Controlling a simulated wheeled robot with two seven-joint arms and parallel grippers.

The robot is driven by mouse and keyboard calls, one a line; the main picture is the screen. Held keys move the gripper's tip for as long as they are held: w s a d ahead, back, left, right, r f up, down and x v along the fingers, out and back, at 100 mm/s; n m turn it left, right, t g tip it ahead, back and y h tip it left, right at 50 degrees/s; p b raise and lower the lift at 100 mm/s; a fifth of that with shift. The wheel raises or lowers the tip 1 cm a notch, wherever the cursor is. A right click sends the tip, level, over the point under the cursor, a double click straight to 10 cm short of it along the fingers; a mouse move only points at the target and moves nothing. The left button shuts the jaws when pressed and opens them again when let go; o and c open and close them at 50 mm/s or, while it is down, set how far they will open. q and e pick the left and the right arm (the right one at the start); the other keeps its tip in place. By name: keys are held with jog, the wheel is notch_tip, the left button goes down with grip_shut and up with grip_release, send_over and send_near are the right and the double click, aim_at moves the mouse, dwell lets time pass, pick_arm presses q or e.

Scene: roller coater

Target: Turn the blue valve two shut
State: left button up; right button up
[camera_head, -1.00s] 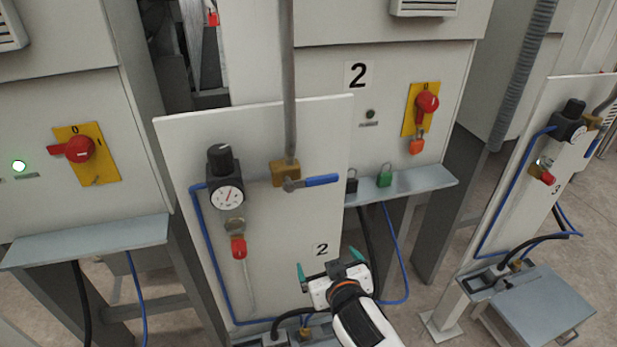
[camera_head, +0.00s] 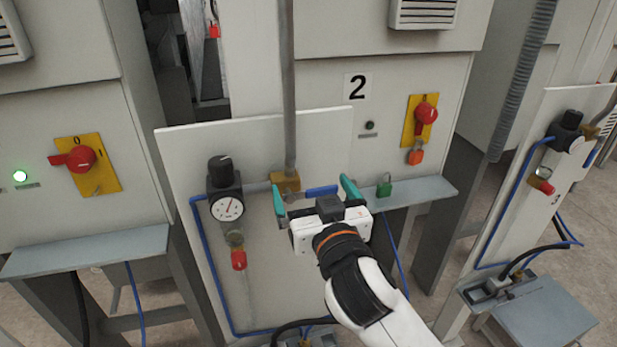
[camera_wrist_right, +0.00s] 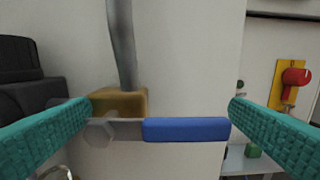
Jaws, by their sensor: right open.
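The blue valve handle (camera_head: 322,190) lies horizontal on the white panel marked 2, pointing right from its brass body (camera_head: 285,181) under the grey vertical pipe. In the right wrist view the blue handle (camera_wrist_right: 186,129) lies between the fingertips, with the brass body (camera_wrist_right: 118,103) to its left. My right gripper (camera_head: 314,196) is open with teal fingers, in front of the valve; the fingers stand apart from the handle's ends. Its body hides part of the panel, including the lower number 2. My left gripper is not in view.
A gauge with a black knob (camera_head: 226,190) is left of the valve. A red-tipped fitting (camera_head: 238,258) hangs below it. A green padlock (camera_head: 384,188) stands on the grey shelf (camera_head: 425,190) at right. A red switch (camera_head: 426,113) with an orange padlock (camera_head: 415,157) is above.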

jog(key=shift+x, duration=1.5)
jog(key=shift+s, duration=0.1)
jog(key=shift+c, duration=0.3)
